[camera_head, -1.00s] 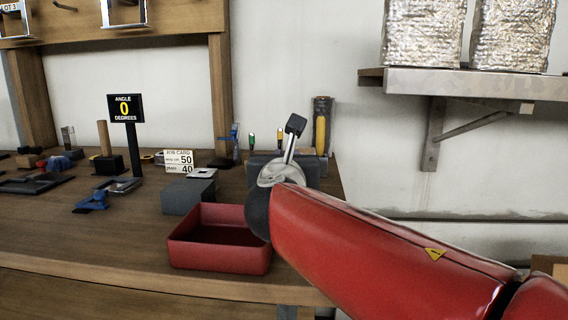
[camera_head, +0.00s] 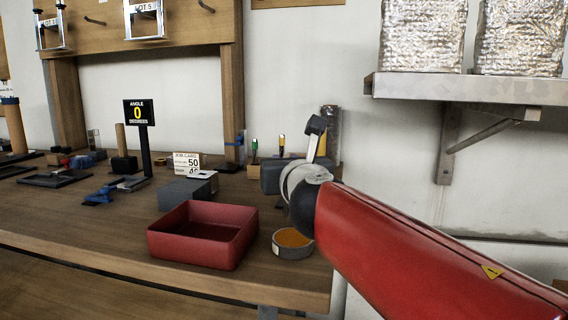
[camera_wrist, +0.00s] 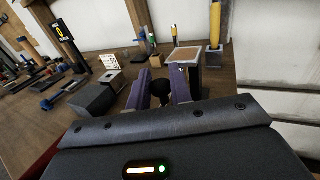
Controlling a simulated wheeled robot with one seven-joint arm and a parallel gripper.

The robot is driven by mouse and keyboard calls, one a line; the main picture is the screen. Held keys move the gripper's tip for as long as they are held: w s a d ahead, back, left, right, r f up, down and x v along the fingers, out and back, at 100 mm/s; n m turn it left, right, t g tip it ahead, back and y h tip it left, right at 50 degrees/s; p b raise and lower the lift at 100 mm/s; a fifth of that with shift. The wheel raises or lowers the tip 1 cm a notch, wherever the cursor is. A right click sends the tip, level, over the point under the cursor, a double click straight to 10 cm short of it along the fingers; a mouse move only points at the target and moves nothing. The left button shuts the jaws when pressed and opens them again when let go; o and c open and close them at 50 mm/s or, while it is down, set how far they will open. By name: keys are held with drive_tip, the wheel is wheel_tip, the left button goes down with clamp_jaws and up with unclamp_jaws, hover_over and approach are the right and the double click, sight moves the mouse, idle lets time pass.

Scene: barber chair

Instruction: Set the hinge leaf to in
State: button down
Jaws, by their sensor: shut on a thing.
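In the wrist view my gripper (camera_wrist: 160,88) has its two purple fingers on either side of a dark rounded piece (camera_wrist: 160,92), shut on it. I cannot tell whether this piece belongs to the hinge leaf; its lower part is hidden by the gripper body. A grey block (camera_wrist: 92,98) with a pale flat plate (camera_wrist: 112,79) stands left of the fingers. The block also shows in the head view (camera_head: 183,195). The angle sign (camera_head: 139,112) reads 0 degrees.
A red open tray (camera_head: 200,258) and a round tin with orange contents (camera_head: 292,244) sit near the bench's front edge. A job card (camera_head: 187,163) stands behind the block. A box with a brown top (camera_wrist: 187,58) stands beyond the fingers. A shelf (camera_head: 470,90) juts out at right.

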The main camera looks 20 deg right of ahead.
drive_tip(key=shift+d, duration=0.1)
drive_tip(key=c, duration=1.3)
unclamp_jaws()
drive_tip(key=s+a+p, duration=0.1)
drive_tip(key=s+p, duration=0.1)
drive_tip(key=s, duration=0.5)
drive_tip(key=shift+s+a+p, duration=0.15)
drive_tip(key=shift+s+p, duration=0.15)
drive_tip(key=shift+s, duration=0.05)
